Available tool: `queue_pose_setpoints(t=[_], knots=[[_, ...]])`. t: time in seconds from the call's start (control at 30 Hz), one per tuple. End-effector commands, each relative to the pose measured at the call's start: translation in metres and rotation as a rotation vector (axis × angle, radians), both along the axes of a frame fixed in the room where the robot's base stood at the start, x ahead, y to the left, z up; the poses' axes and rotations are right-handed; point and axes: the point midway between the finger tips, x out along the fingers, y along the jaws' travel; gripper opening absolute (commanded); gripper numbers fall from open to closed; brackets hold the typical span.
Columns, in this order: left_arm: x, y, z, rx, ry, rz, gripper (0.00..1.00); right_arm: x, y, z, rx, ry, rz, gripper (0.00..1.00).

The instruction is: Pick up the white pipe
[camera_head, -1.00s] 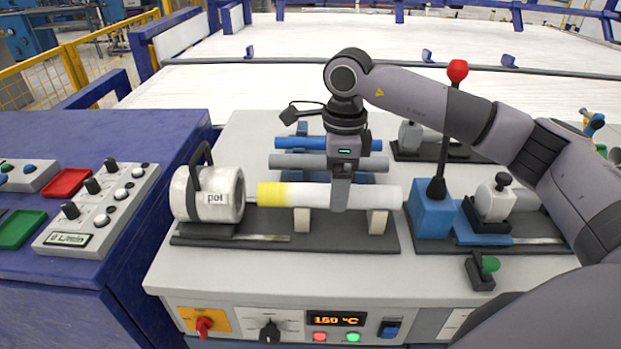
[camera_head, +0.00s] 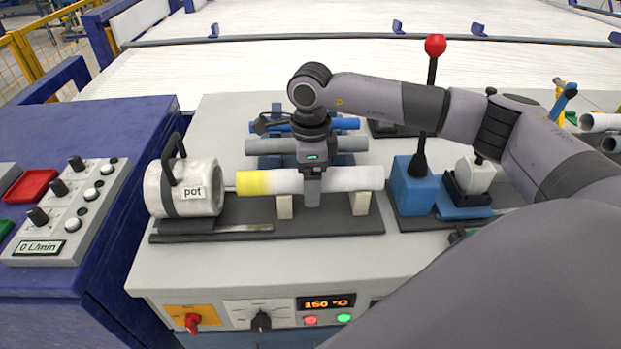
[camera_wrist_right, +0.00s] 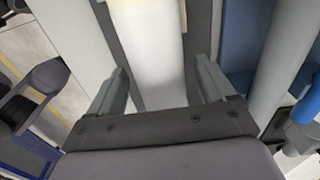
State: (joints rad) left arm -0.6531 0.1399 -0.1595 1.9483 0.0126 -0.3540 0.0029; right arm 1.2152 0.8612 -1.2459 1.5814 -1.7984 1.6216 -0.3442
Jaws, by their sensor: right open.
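The white pipe (camera_head: 351,178) has a yellow left end and lies level across two pale support blocks (camera_head: 361,203) on a dark plate on the bench. My right gripper (camera_head: 312,194) comes down from above at about the pipe's middle, with one finger visible in front of it. In the right wrist view, the open fingers (camera_wrist_right: 161,88) stand on either side of the white pipe (camera_wrist_right: 150,60), with visible gaps. The far finger is hidden in the head view. My left gripper is not in view.
A blue box with a red-knobbed lever (camera_head: 411,185) stands right of the pipe. Blue and grey pipes (camera_head: 352,145) lie behind it. The control box (camera_head: 70,213) is on the left table.

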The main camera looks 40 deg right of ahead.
Motion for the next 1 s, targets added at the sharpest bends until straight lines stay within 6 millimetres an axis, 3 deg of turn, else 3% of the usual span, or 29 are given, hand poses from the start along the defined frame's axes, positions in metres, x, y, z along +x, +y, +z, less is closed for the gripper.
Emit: queue_pose_setpoints(t=[0.1,0.13,0.3,0.73,0.87,1.0], knots=[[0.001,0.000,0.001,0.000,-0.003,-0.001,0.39,0.000,0.000,0.000,0.000,0.000,0.000,0.83],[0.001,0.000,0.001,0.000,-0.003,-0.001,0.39,0.000,0.000,0.000,0.000,0.000,0.000,0.76],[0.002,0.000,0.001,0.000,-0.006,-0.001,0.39,0.000,0.000,0.001,0.001,-0.001,0.000,0.22],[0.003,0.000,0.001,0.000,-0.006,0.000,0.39,0.001,0.000,0.009,0.001,-0.004,0.000,0.22],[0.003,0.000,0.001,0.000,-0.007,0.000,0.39,0.001,0.001,0.026,0.002,-0.005,0.000,0.22],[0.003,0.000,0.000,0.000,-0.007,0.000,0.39,0.002,0.000,0.057,0.002,-0.008,0.001,0.22]])
